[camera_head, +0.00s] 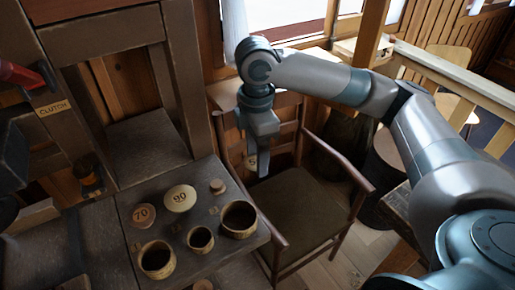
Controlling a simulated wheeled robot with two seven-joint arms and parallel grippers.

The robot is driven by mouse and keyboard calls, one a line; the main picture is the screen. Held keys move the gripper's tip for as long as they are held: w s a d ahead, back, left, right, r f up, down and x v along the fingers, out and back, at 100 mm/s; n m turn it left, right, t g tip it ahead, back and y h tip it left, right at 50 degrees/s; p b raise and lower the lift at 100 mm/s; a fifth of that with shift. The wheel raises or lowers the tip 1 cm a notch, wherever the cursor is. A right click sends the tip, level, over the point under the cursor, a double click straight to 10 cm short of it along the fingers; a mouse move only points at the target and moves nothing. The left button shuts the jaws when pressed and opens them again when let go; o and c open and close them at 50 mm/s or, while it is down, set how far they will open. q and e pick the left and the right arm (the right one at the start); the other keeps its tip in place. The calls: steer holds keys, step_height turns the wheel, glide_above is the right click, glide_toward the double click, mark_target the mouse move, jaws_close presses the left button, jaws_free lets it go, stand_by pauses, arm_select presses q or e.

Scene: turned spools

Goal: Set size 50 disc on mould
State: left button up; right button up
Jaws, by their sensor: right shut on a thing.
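My right gripper (262,168) hangs over the chair, to the right of and above the work table. It is shut on a small tan disc (252,161), which is partly hidden by the fingers. Its number is too small to read. Three round, cup-like moulds with dark hollows stand on the table: a front left one (145,270), a smaller middle one (191,247) and a right one (225,231). Behind them lie a disc marked 70 (144,216), a larger disc marked 90 (180,198) and a small unreadable disc (217,186). My left gripper is not in view.
A wooden armchair (300,204) stands right of the dark table (128,191), below my right gripper. A dark machine frame with a red lever (20,74) and a CLUTCH label (53,108) rises at the left. Another round piece (203,285) shows at the bottom edge.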

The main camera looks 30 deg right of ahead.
steer(key=m, duration=0.1)
steer(key=a+f+m, duration=0.1)
steer(key=m, duration=0.1)
steer(key=s+m, duration=0.1)
steer(key=shift+a+f+m, duration=0.3)
steer(key=shift+f, duration=0.05)
steer(key=s+a+f+m, duration=0.1)
steer(key=m, duration=0.3)
steer(key=s+a+f+m, duration=0.1)
steer(key=m, duration=0.2)
steer(key=s+a+f+m, duration=0.1)
steer(key=m, duration=0.3)
steer(key=shift+s+a+f+m, duration=0.15)
steer(key=shift+f+m, duration=0.15)
